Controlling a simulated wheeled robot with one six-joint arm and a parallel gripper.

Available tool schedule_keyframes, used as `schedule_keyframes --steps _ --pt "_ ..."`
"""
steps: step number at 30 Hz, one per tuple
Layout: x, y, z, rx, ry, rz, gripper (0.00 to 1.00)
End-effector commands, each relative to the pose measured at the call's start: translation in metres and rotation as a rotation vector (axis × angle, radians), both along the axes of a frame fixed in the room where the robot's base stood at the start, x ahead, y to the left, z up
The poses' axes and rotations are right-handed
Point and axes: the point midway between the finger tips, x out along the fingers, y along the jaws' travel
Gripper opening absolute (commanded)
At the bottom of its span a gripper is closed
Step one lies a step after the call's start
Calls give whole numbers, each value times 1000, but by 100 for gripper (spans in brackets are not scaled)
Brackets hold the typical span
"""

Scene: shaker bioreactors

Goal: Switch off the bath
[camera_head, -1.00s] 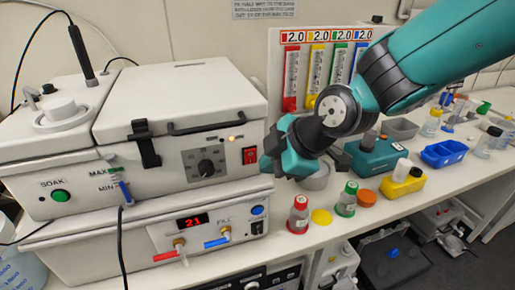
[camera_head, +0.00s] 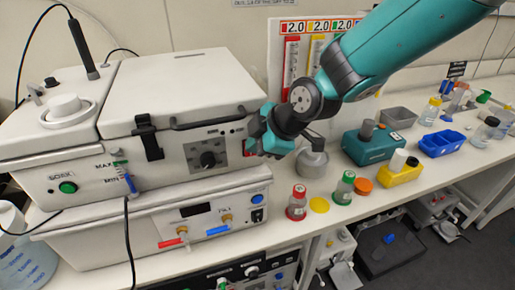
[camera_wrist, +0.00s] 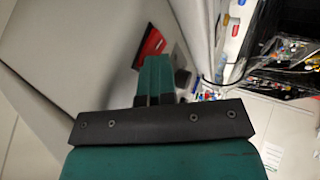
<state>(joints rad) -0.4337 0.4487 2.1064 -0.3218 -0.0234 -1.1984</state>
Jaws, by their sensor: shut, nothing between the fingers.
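The red switch also shows in the wrist view (camera_wrist: 150,44), just beyond the fingertips (camera_wrist: 155,65). My gripper is shut and empty, close to the switch; I cannot tell whether it touches. The display (camera_head: 195,210) on the lower white unit is dark.
The lower unit has red and blue taps and a black switch (camera_head: 257,216). Red-capped (camera_head: 297,202) and green-capped (camera_head: 344,187) bottles stand to the right. A teal block (camera_head: 371,146), a yellow holder (camera_head: 400,174) and a blue tray (camera_head: 442,144) stand farther right.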

Motion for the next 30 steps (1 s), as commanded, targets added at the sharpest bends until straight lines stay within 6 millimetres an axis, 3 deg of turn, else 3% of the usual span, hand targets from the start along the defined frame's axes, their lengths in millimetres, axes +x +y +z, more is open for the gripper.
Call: schedule_keyframes --steps 18,30 --pt "0 0 16 0 -2 -1 0" --pt "-2 0 16 0 -1 0 0"
